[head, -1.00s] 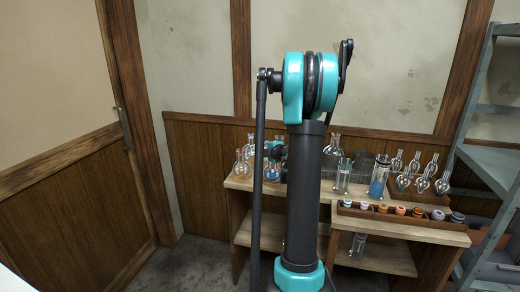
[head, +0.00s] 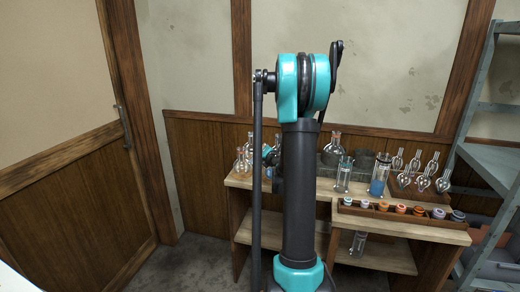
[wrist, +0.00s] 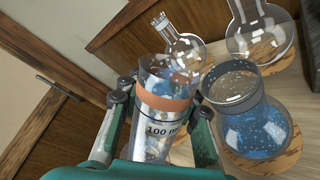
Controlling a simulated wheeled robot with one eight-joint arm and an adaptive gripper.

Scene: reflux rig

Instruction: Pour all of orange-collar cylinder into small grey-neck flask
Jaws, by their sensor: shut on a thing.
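My gripper (wrist: 161,92) is shut on the orange-collar cylinder (wrist: 166,102), a clear graduated tube with an orange band and a "100 m" mark. The cylinder leans somewhat toward the right compared with the flasks. Its mouth is at the top, and bluish speckles show through the glass. A flask with a wide grey neck (wrist: 246,112) stands just right of the cylinder on a round wooden mat, with blue liquid inside. I cannot tell whether liquid is flowing between them. In the head view, my arm hides most of the gripper and the cylinder.
A round narrow-necked flask (wrist: 186,50) stands close behind the cylinder. Another round flask (wrist: 259,32) is at upper right. In the head view, a blue-filled cylinder (head: 379,180) and a rack of rings (head: 400,212) stand on the right of the bench.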

